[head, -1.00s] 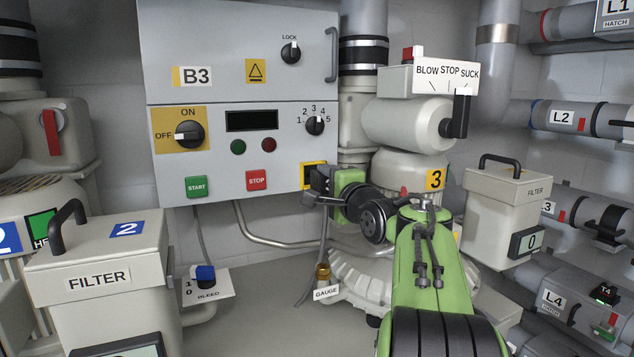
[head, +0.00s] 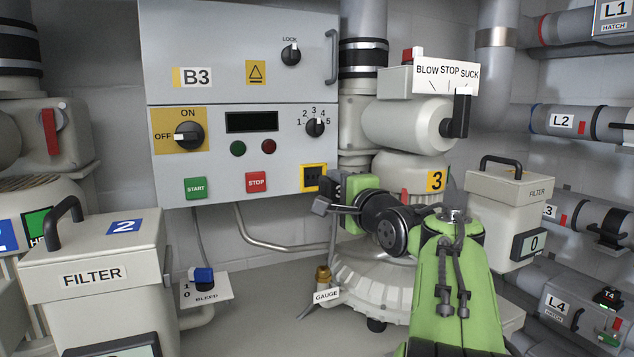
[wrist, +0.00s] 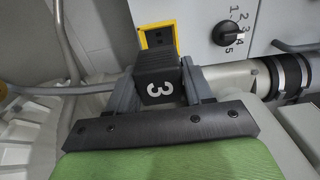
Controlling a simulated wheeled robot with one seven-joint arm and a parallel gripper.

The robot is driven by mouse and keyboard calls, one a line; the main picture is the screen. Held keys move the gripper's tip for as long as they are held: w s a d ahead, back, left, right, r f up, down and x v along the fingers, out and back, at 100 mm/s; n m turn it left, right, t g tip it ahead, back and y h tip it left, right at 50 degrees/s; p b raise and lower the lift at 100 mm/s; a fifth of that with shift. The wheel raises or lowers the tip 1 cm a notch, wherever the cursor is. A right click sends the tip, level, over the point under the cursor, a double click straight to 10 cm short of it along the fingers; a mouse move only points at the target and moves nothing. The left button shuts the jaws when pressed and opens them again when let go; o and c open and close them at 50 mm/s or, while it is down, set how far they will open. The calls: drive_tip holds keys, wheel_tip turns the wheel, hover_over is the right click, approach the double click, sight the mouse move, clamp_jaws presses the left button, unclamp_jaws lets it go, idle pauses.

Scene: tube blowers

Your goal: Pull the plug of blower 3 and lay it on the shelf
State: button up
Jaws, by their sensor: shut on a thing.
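The black plug (wrist: 160,77) with a white 3 sits between the two fingers of my gripper (wrist: 156,70) in the wrist view. My gripper is shut on it. In the head view my gripper (head: 329,198) is just below and right of the yellow-framed socket (head: 313,178) on the B3 panel. The socket face shows dark and uncovered there, so the plug looks out of it. In the wrist view the socket frame (wrist: 158,38) lies just beyond the plug. The fingers hide most of the plug in the head view. Blower 3 (head: 405,170) stands right behind my arm.
The B3 panel (head: 215,90) has knobs and START and STOP buttons. A gauge (head: 323,280) and a BLEED valve (head: 203,277) stand low in front. Filter boxes stand at left (head: 95,250) and right (head: 510,205). A grey flat surface (head: 245,300) between them is mostly clear.

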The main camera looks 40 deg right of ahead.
drive_tip(key=b+v, duration=0.1)
drive_tip(key=v, duration=1.4)
idle(0.5)
drive_tip(key=shift+w+a+b, duration=0.1)
drive_tip(key=shift+a+b, duration=0.1)
drive_tip(key=shift+b, duration=0.1)
